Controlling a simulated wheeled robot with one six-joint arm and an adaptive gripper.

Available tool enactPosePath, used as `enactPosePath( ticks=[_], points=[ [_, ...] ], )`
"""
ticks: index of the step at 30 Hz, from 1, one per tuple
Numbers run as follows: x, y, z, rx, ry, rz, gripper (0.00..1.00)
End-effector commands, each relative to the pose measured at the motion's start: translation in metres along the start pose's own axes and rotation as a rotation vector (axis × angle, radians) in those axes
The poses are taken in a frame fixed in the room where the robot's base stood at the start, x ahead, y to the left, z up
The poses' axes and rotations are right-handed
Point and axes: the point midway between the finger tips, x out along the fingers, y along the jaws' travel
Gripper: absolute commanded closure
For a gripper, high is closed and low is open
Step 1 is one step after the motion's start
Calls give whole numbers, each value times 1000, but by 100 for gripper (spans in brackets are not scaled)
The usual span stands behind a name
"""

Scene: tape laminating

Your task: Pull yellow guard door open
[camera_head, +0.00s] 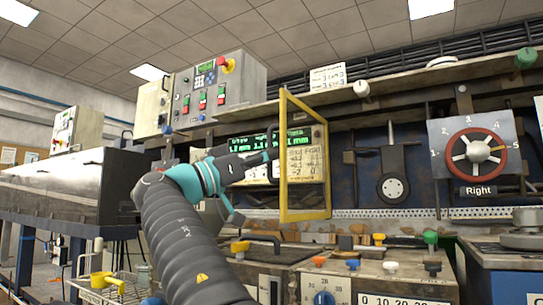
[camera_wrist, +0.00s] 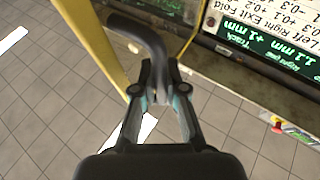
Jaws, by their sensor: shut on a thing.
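The yellow guard door (camera_head: 284,150) is a tall open frame standing out at an angle from the machine front in the head view. One yellow bar of it (camera_wrist: 97,48) runs down the left of the wrist view. A black curved handle (camera_wrist: 148,36) is beside that bar. My gripper (camera_wrist: 160,78) is shut on the handle, with its two fingers on either side.
A green-lit display (camera_head: 252,144) and a printed panel (camera_head: 305,160) are behind the door. A red handwheel (camera_head: 473,154) is at the right. Coloured knobs stand on the bench (camera_head: 390,266) below. A wire basket (camera_head: 105,288) is at lower left.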

Motion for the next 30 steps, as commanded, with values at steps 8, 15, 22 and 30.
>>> enactPosePath(
  ticks=[8, 15, 22, 30],
  points=[
    [-2, 0, -2, 3, 0, -4, 77],
    [-9, 0, -2, 2, 0, -6, 77],
    [-47, -1, -1, 2, 1, -7, 77],
    [-97, 0, -1, 1, 0, -3, 77]
  ],
)
